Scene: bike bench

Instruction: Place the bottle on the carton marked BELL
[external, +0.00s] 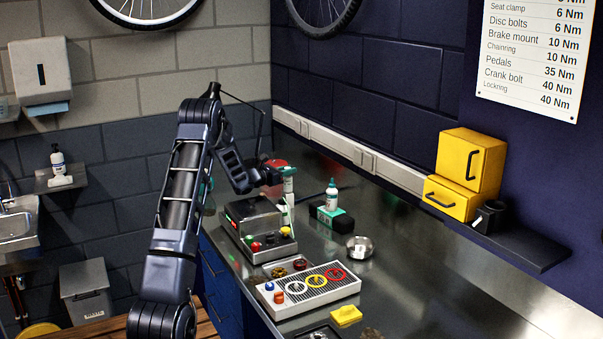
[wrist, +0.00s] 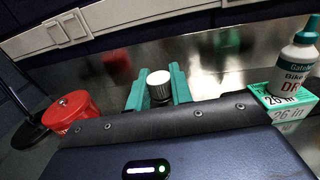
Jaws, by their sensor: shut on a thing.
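My gripper (wrist: 158,98) is shut on a bottle with a white ridged cap (wrist: 158,80), held between its teal fingers in the wrist view. In the external view the held white bottle (external: 289,184) shows below my wrist, over the back of the bench; its lower part is hard to make out. In the wrist view that bottle (wrist: 298,62) and carton (wrist: 280,102) are at the right; the carton reads "26 in". I cannot read BELL on any carton.
A red lidded container (wrist: 70,110) is left of my gripper. A grey box-like device (external: 258,228) stands in front of my gripper. A metal bowl (external: 361,249), a tray with coloured rings (external: 310,288) and a yellow block (external: 345,315) lie nearer.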

